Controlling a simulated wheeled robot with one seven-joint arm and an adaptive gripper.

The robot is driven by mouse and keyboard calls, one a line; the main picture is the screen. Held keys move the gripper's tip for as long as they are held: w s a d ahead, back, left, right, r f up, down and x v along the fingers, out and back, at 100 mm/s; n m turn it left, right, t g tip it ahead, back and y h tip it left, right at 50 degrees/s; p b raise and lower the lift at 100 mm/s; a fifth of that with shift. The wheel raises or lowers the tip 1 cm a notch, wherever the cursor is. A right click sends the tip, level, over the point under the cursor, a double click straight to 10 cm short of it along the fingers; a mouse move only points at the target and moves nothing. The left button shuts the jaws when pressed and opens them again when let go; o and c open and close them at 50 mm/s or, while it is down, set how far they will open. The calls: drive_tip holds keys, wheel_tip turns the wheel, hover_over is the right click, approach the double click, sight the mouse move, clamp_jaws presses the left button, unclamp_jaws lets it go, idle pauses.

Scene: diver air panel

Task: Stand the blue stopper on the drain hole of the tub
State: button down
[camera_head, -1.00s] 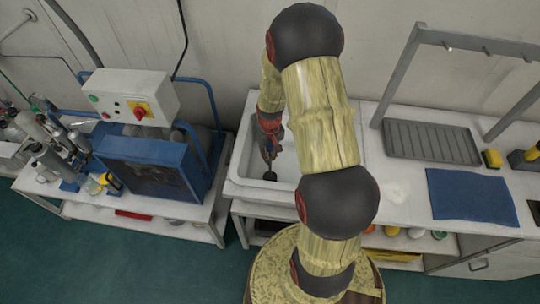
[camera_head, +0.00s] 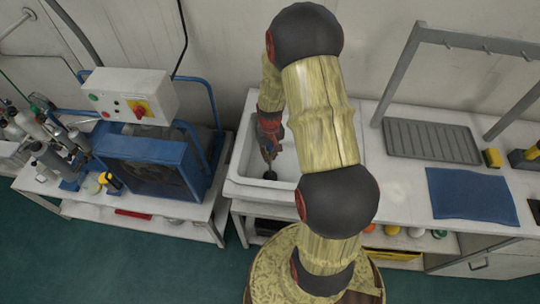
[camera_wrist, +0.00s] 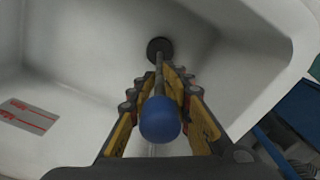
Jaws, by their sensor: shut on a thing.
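The blue stopper shows in the wrist view as a round blue knob (camera_wrist: 161,120) on a thin stem that leads away to a dark round disc. My gripper (camera_wrist: 165,78) is shut on the stopper, with its yellow-padded fingers on both sides of the stem. In the head view my gripper (camera_head: 268,150) reaches down into the white tub (camera_head: 240,165), and a dark spot shows below its fingers. The wrist view also shows the tub's pale inside (camera_wrist: 75,60). I cannot make out the drain hole apart from the dark disc, nor whether the disc touches the tub floor.
The tub walls stand close around my gripper. A blue compressor unit (camera_head: 150,165) with a control box (camera_head: 130,97) stands to the left. To the right are a grey ribbed tray (camera_head: 430,141), a rack and a blue mat (camera_head: 470,194). A red-lettered label (camera_wrist: 28,115) is on the tub.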

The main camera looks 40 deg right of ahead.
drive_tip(key=shift+f+b, duration=0.3)
drive_tip(key=shift+f, duration=0.25)
idle(0.4)
drive_tip(key=c, duration=1.6)
unclamp_jaws()
drive_tip(key=shift+o, duration=0.5)
drive_tip(key=o, duration=0.5)
drive_tip(key=shift+r+p, duration=3.1)
drive_tip(key=shift+r, duration=1.45)
